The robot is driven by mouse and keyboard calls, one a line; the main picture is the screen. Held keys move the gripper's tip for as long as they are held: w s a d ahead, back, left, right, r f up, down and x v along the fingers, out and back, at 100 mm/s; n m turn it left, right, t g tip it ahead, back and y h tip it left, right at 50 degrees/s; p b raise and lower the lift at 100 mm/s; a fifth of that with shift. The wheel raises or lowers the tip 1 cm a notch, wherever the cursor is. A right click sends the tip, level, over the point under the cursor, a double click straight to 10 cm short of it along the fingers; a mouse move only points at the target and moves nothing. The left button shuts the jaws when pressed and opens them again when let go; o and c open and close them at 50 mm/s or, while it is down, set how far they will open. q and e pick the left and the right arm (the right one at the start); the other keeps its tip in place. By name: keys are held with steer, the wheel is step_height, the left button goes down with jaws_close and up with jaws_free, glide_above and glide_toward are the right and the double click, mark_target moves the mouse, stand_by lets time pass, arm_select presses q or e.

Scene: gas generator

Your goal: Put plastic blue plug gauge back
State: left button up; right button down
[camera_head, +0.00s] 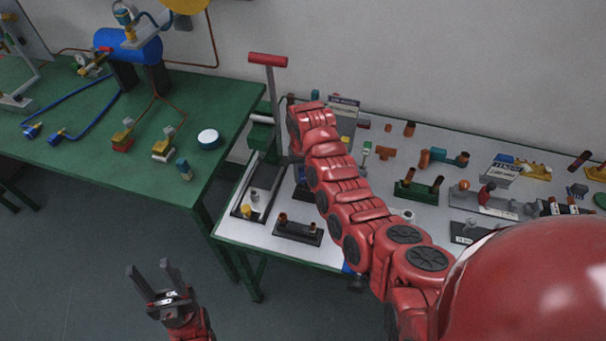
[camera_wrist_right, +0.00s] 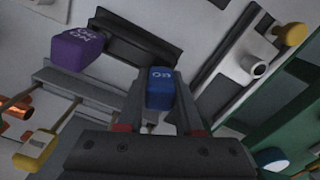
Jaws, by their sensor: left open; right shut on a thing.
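The blue plug gauge (camera_wrist_right: 161,88), with pale lettering on its end, is between the fingers of my right gripper (camera_wrist_right: 160,108) in the right wrist view. That gripper is shut on it. The gauge's lower part is hidden by the gripper. A dark rack (camera_wrist_right: 125,45) lies just beyond it, beside a purple lettered block (camera_wrist_right: 82,45). I cannot tell whether the gauge touches the rack. My left gripper (camera_head: 151,270) is open and empty, low over the floor.
A yellow-capped part (camera_wrist_right: 36,146) is close to the gripper. A green table (camera_head: 80,165) stands at left.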

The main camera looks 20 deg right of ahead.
steer(key=shift+f, duration=0.3)
steer(key=shift+c, duration=2.4)
jaws_free()
steer(key=shift+r, duration=0.1)
